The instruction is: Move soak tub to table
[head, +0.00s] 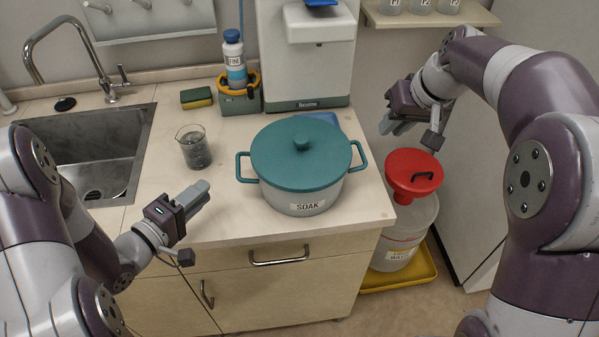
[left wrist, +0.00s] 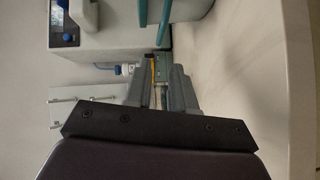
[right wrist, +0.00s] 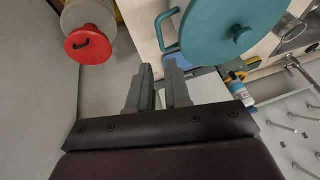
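The soak tub (head: 300,198) is a grey pot labelled SOAK with a teal lid and two teal side handles. It stands upright on the wooden counter (head: 245,228). Part of it shows at the top of the left wrist view (left wrist: 188,10), and its lid shows in the right wrist view (right wrist: 225,30). My left gripper (head: 200,190) is open and empty, left of the tub and apart from its left handle. My right gripper (head: 388,127) is open and empty, to the right of the tub and apart from its right handle. No separate table is clearly in view.
A glass beaker (head: 194,147) stands left of the tub. A sponge (head: 196,98), a bottle caddy (head: 240,100) and a white machine (head: 307,65) are behind. A sink (head: 85,150) is at left. A waste container with a red funnel lid (head: 413,172) stands right of the counter.

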